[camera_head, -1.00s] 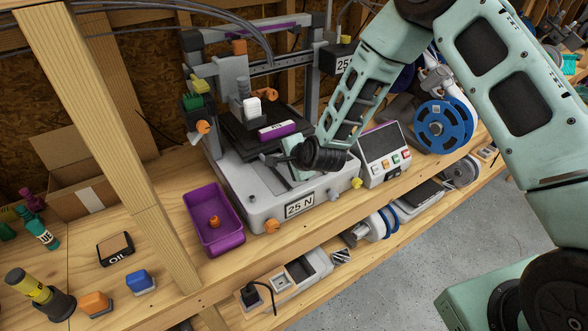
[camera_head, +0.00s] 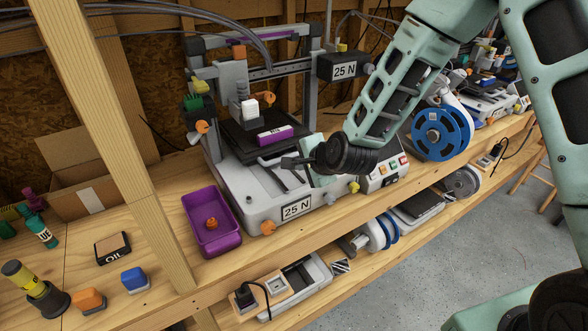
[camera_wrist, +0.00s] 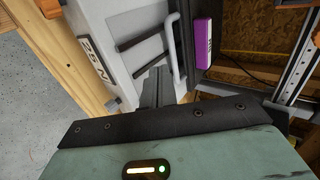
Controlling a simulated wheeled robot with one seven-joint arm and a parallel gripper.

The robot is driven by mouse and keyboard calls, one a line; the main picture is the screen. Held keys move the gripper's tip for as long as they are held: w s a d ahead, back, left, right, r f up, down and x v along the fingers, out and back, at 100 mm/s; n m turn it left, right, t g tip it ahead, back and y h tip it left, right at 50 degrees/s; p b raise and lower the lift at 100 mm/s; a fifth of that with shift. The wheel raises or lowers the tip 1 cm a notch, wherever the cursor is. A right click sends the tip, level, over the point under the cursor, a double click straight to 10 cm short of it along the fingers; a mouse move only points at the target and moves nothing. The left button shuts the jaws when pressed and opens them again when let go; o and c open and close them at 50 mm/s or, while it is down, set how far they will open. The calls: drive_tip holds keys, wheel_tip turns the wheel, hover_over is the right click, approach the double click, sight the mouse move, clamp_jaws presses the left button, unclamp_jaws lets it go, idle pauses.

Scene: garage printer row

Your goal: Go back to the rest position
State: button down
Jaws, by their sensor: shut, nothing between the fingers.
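My gripper (camera_head: 288,162) is shut and empty, over the front right part of the printer marked 25 N (camera_head: 262,196). In the wrist view its dark fingers (camera_wrist: 157,84) are together above the printer's grey base. A purple block (camera_head: 275,134) with a white label lies on the printer's black bed; it also shows in the wrist view (camera_wrist: 204,42). My gripper is apart from the block, to its right and nearer the front. My wrist hides part of the control box with a screen and coloured buttons (camera_head: 388,172).
A purple tray (camera_head: 232,245) holding an orange part stands left of the printer. A wooden post (camera_head: 120,150) rises in the left foreground. A blue spool (camera_head: 441,132) stands to the right. An oil pad, stamps and a cardboard box (camera_head: 75,180) lie at left.

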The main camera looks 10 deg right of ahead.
drive_tip(key=s+a+r+n+g+b, duration=0.1)
drive_tip(key=s+a+r+n+g, duration=0.2)
drive_tip(key=s+n, duration=0.35)
drive_tip(key=s+a+r+n+g, duration=0.2)
drive_tip(key=s+a+n, duration=0.15)
drive_tip(key=s, duration=0.65)
drive_tip(key=s+d+r+n+g+h, duration=0.1)
drive_tip(key=s+d+r+n+g, duration=0.1)
drive_tip(key=s+n, duration=0.4)
drive_tip(key=s+d+r+n+g+h, duration=0.1)
drive_tip(key=s+d+r+n+g, duration=0.1)
drive_tip(key=s+n, duration=0.4)
drive_tip(key=s+d, duration=0.1)
drive_tip(key=s, duration=0.4)
drive_tip(key=shift+s+d+g+h+b, duration=0.15)
drive_tip(key=shift+s+g+h+b, duration=0.15)
drive_tip(key=shift+s+h+b, duration=0.1)
drive_tip(key=shift+r, duration=0.1)
